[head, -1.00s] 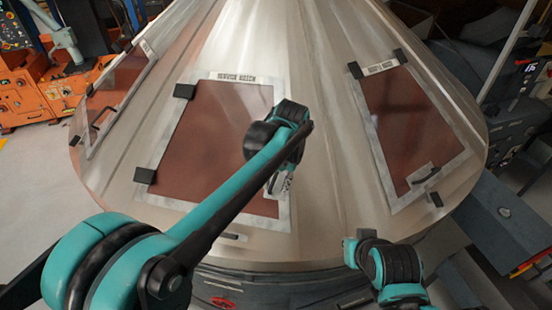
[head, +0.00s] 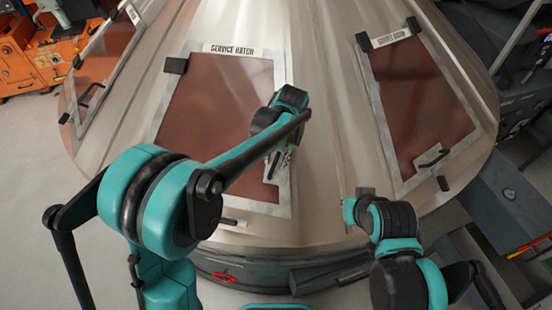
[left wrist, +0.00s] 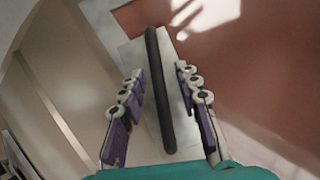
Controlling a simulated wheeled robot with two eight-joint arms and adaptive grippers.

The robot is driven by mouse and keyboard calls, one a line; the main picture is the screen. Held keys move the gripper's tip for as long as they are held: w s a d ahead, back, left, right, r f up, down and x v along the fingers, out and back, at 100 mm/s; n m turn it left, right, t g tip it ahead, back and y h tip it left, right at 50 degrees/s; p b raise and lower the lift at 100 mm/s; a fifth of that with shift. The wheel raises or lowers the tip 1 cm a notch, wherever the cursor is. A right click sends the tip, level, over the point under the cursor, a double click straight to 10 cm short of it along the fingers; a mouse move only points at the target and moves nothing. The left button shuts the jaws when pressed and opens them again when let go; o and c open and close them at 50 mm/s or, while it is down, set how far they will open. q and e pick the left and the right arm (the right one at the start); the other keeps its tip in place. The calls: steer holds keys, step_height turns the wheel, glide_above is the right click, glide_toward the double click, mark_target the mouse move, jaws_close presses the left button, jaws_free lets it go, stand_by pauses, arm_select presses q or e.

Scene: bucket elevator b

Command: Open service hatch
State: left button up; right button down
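The service hatch (head: 213,97) is a reddish-brown panel in a pale frame on the sloping metal cone, under a "SERVICE HATCH" label (head: 234,50). It looks shut. My left gripper (head: 277,165) is at the panel's lower right edge; my arm hides part of the panel. In the left wrist view my left gripper (left wrist: 159,78) is open. Its purple-padded fingers stand on either side of a black bar handle (left wrist: 157,90), with gaps showing on both sides. My right gripper (head: 352,205) is low at the right, away from the hatch; its fingers are not clear.
A second brown hatch (head: 415,95) with a black handle (head: 434,159) is on the cone's right. A third hatch (head: 103,58) is at the left. An orange machine (head: 30,60) stands at the upper left. Grey boxes (head: 507,205) stand at the lower right.

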arm_select(q)
steer(key=shift+s+f, duration=0.1)
steer(key=shift+s, duration=0.05)
jaws_close()
